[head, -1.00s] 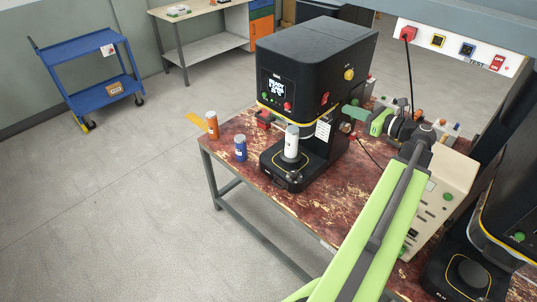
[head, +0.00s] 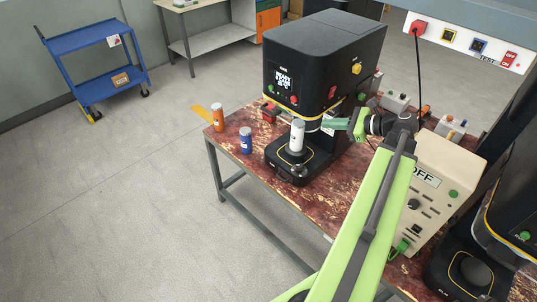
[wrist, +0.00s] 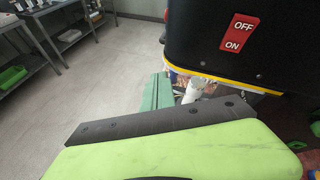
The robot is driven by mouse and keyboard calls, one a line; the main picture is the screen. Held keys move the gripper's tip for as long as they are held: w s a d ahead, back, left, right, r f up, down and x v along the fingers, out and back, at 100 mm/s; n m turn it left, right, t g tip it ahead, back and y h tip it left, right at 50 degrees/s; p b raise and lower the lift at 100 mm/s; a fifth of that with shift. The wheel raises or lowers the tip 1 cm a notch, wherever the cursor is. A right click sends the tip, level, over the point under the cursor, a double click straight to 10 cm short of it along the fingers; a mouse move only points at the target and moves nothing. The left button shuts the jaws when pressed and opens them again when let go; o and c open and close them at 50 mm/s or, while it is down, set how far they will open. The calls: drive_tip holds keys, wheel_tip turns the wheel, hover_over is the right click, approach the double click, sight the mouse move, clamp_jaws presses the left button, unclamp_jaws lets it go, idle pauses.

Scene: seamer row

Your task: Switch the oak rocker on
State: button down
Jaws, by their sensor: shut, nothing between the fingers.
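A red rocker switch (head: 332,91) sits on the right side wall of the black seamer (head: 325,48). In the wrist view the rocker (wrist: 240,32) reads OFF at its top and ON at its bottom. I cannot tell which half is pressed in, nor read an oak label. My gripper (head: 326,124) is shut and empty, with teal fingers. It is beside the seamer, below the rocker and apart from it. In the wrist view the gripper (wrist: 158,92) is left of and lower than the rocker. A white can (head: 297,135) stands on the seamer's base plate.
An orange can (head: 217,118) and a blue can (head: 246,141) stand on the worn red table (head: 325,210). A beige box (head: 432,185) marked OFF stands right of my arm. Another red rocker (head: 510,60) is on the wall strip. A second black machine (head: 470,270) is at right.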

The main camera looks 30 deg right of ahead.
drive_tip(key=w+a+f+n+g, duration=0.2)
drive_tip(key=a+f+n, duration=0.1)
drive_tip(key=a, duration=0.3)
drive_tip(key=w+a+f+n+g, duration=0.3)
drive_tip(key=a+f+n, duration=0.1)
drive_tip(key=a, duration=0.3)
drive_tip(key=w+a+f+n+g+b, duration=0.1)
drive_tip(key=w+a+f+n+g, duration=0.1)
drive_tip(key=a, duration=0.4)
drive_tip(key=shift+w+a+f+n, duration=0.2)
drive_tip(key=shift+a+f+n, duration=0.1)
drive_tip(key=shift+f+n, duration=0.65)
drive_tip(key=shift+r, duration=0.15)
